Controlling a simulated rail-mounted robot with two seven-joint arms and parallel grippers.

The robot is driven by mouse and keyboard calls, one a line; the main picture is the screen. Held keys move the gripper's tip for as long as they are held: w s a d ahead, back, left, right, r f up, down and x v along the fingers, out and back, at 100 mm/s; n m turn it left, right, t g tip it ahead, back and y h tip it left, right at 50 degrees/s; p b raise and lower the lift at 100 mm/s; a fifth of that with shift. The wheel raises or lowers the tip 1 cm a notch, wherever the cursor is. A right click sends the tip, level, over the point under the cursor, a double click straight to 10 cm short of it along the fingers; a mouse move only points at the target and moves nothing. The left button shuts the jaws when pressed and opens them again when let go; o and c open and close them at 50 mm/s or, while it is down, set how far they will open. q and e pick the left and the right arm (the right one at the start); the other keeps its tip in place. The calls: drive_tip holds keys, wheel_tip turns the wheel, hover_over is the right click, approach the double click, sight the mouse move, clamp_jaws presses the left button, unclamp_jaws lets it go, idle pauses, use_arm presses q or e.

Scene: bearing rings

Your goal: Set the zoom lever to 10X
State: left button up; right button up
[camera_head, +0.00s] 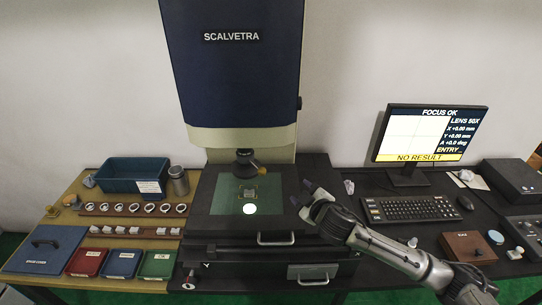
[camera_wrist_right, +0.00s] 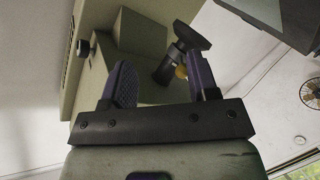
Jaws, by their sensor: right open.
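The zoom lever (camera_head: 260,163) is a small lever with a brass-coloured end, sticking out to the right of the dark lens (camera_head: 245,161) under the SCALVETRA head. Its round yellow end (camera_wrist_right: 181,72) shows in the right wrist view beside the dark lens barrel, partly behind the right-hand finger. The monitor (camera_head: 424,135) reads FOCUS OK, LENS 50X and NO RESULT. My right gripper (camera_head: 302,193) is open and empty, to the right of and nearer than the lever, apart from it. Its two fingers (camera_wrist_right: 158,66) are spread in the wrist view. My left gripper is not in view.
The measuring stage (camera_head: 228,185) with a bright light spot lies below the lens. A rail of rings (camera_head: 105,209), a blue bin (camera_head: 118,177) and coloured trays (camera_head: 122,263) stand at left. A keyboard (camera_head: 412,209) and wooden box (camera_head: 468,247) are at right.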

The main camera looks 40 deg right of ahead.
sight(258, 168)
drive_tip(key=w+a+r+t+y, duration=0.2)
drive_tip(key=a+r+t+y, duration=0.1)
drive_tip(key=a+t+y, duration=0.15)
drive_tip(key=shift+m+g+y, duration=0.35)
drive_tip(key=shift+m, duration=0.05)
drive_tip(key=w, duration=1.3)
drive_tip(key=shift+w+f, duration=0.1)
drive_tip(key=shift+f, duration=0.05)
drive_tip(key=shift+c, duration=0.4)
clamp_jaws()
